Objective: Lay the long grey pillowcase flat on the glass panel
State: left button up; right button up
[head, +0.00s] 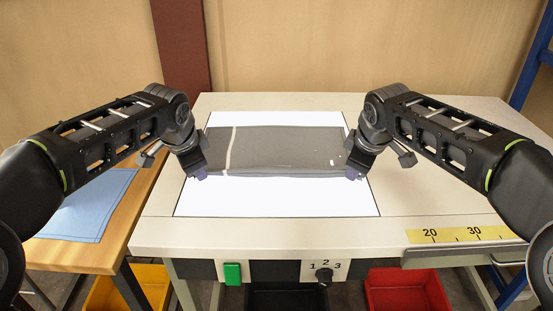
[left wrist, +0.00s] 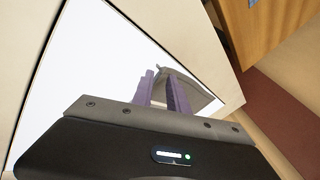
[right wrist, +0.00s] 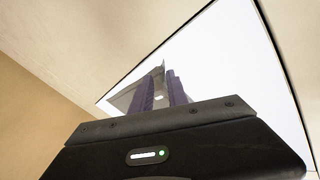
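The long grey pillowcase (head: 280,150) lies across the lit white glass panel (head: 280,200), with a pale stripe near its left end and small white marks near its right end. It looks mostly flat, with its near edge slightly raised. My left gripper (head: 201,175) is at its near left corner; narrowly spaced purple fingers (left wrist: 161,82) show with peaked grey cloth (left wrist: 195,88) at their tips. My right gripper (head: 354,174) is at the near right corner, its fingers (right wrist: 162,82) likewise around peaked cloth (right wrist: 126,98). Both appear shut on the cloth; the fingertips partly hide the contact.
The panel is set in a pale worktable (head: 440,205). A blue cloth (head: 85,205) lies on a wooden side table at left. A yellow scale (head: 458,235), a green button (head: 232,273) and a dial (head: 324,275) are along the front. The panel's near strip is clear.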

pick_arm(q)
jog(key=o, duration=0.4)
pick_arm(e)
jog(key=o, duration=0.4)
pick_arm(q)
jog(key=shift+s+d+r, duration=0.1)
jog(key=shift+r, duration=0.2)
pick_arm(e)
jog(key=shift+s+a+r, duration=0.1)
jog(key=shift+r, duration=0.2)
pick_arm(q)
jog(key=v, duration=1)
jog(key=shift+s, duration=0.5)
pick_arm(e)
jog(key=v, duration=1)
jog(key=shift+s, duration=0.5)
pick_arm(q)
jog(key=shift+f, duration=0.15)
pick_arm(e)
jog(key=shift+f, duration=0.15)
